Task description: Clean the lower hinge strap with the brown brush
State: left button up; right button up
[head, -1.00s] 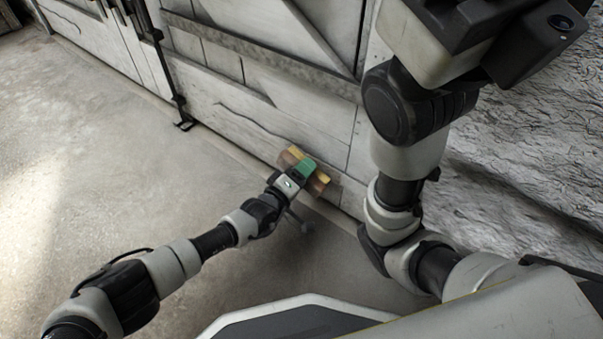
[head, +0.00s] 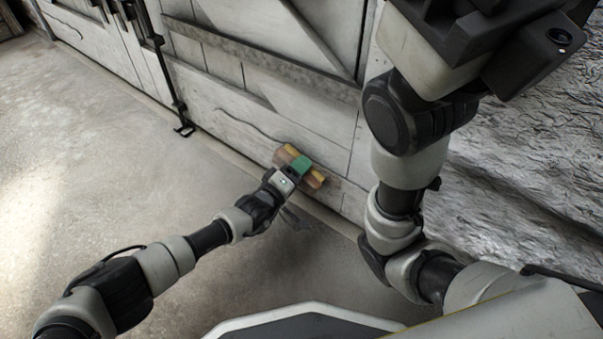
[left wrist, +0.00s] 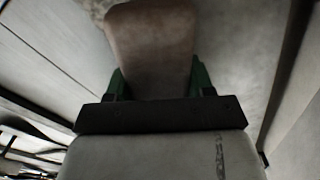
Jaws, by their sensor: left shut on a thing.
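My left gripper (head: 301,164), with green fingers, is shut on a brown brush (head: 283,155) with a yellowish band. It holds the brush low against the pale plank door, near the floor. Actual contact is hard to judge. In the left wrist view the brush's brown body (left wrist: 150,45) sits between the green fingers; its bristles are not clear. I cannot make out the lower hinge strap for certain. A thin dark wavy line (head: 245,125) runs across the door's lower boards towards the brush. My right arm rises at the right; its fingers are out of frame.
The white door (head: 310,115) has a grey cross board (head: 265,68) and a black vertical bolt rod (head: 172,80) reaching near the floor. A rough stone wall (head: 525,170) stands at the right. The concrete floor (head: 90,160) is clear at the left.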

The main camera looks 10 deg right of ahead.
aim_at(306, 187)
pick_arm(q)
jog(key=shift+d, duration=0.1)
jog(key=shift+s+d+f+p, duration=0.3)
jog(key=shift+s+d, duration=0.2)
jog(key=shift+s, duration=0.3)
jog(key=shift+s+d+f, duration=0.5)
jog(key=shift+s+d, duration=0.2)
jog(key=shift+s, duration=0.1)
jog(key=shift+w+a+r, duration=0.4)
jog(key=shift+w+a, duration=0.25)
jog(key=shift+w, duration=0.1)
jog(key=shift+w+a+r+b, duration=0.35)
jog(key=shift+w+a, duration=0.25)
jog(key=shift+w, duration=0.25)
